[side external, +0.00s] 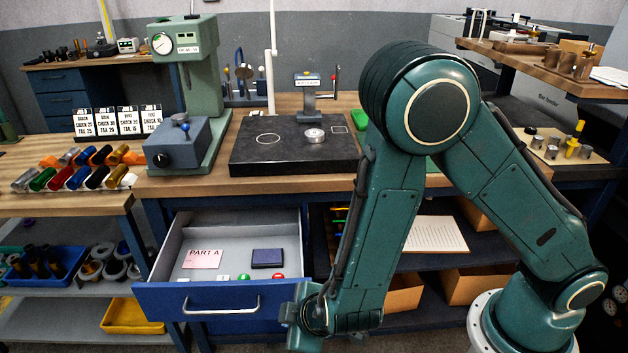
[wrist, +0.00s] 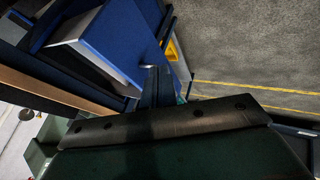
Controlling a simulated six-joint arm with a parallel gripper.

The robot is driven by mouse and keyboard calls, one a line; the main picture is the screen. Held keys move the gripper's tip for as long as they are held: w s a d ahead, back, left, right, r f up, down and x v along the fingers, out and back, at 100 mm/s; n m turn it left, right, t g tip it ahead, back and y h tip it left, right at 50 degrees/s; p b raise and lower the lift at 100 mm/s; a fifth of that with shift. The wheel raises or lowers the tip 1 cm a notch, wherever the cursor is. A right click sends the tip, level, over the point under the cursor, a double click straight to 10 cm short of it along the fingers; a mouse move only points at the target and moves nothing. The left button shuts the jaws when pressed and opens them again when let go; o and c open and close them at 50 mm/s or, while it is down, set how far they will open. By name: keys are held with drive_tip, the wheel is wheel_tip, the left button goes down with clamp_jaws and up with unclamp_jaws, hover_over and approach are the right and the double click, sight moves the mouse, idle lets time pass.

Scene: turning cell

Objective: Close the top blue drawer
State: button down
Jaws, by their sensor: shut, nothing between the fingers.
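The top blue drawer (side external: 226,300) is pulled well out from under the bench in the side external view. Its blue front has a silver bar handle (side external: 221,306). Inside lie a pink card marked PART A (side external: 203,258), a dark blue pad (side external: 267,258) and small green, white and red round pieces. In the wrist view the drawer's blue front (wrist: 115,38) shows at an angle, ahead of my gripper (wrist: 156,72), whose fingers are shut and empty. In the side external view my wrist is just right of the drawer front; the fingertips are hidden there. I cannot tell whether they touch the drawer.
The bench (side external: 190,181) above holds a black surface plate (side external: 285,150) and a green gauge stand (side external: 200,90). Open shelves with cardboard boxes (side external: 403,294) lie right of the drawer. A yellow bin (side external: 131,318) is at lower left. Grey floor (wrist: 245,55) shows in the wrist view.

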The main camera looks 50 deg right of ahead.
drive_tip(key=shift+w+f, duration=0.1)
approach(269, 308)
drive_tip(key=shift+x, duration=2.55)
drive_tip(key=w+d, duration=1.5)
drive_tip(key=d, duration=0.1)
drive_tip(key=shift+w+f, duration=0.1)
drive_tip(key=shift+w, duration=0.3)
drive_tip(key=shift+s+a, duration=0.1)
drive_tip(key=shift+a, duration=0.05)
